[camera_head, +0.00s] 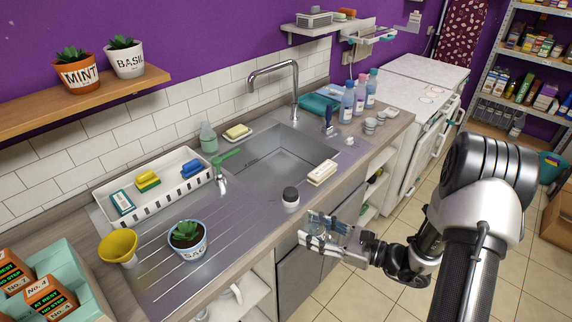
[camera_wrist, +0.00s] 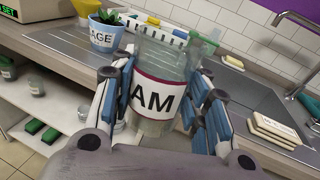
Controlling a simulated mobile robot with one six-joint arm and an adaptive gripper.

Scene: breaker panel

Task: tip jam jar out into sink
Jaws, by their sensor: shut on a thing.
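The jam jar (camera_wrist: 157,84) is clear glass with a white label reading "AM" edged in dark red. My gripper (camera_wrist: 163,92) is shut on its sides. In the head view my gripper (camera_head: 322,230) is just in front of the counter's front edge, and the jar (camera_head: 318,228) shows only faintly between the fingers. Its contents are hard to make out. The steel sink (camera_head: 270,165) lies beyond the counter edge, up and left of my gripper, with a tall tap (camera_head: 293,90) behind it. The jar is outside the sink.
A potted plant (camera_head: 187,238) and a white rack (camera_head: 155,195) stand left. Bottles (camera_head: 348,102) stand right of the sink.

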